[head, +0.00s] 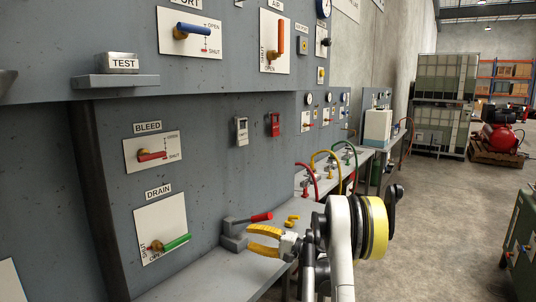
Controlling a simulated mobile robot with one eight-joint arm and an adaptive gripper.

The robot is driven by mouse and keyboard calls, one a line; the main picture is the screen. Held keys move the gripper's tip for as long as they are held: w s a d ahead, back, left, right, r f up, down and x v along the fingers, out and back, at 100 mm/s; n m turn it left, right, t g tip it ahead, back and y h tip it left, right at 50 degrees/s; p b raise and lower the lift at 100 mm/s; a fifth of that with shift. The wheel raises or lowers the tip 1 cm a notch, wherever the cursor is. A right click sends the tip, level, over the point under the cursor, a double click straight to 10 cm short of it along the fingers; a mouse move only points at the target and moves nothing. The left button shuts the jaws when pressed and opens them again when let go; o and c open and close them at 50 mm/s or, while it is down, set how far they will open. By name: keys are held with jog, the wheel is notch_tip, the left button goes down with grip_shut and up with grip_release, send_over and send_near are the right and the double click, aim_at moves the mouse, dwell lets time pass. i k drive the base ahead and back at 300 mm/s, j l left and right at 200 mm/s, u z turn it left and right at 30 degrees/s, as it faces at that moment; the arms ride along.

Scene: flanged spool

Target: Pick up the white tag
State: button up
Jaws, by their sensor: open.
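Nothing covers the white tag.
A red-handled item (261,217) and a small yellow piece (292,221) lie by my gripper on the bench (205,278). Valve handles stick out of the BLEED (153,156) and DRAIN (171,243) plates. A shelf (115,83) juts out at upper left.

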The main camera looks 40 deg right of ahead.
aim_at(242, 134)
jog(key=z, duration=1)
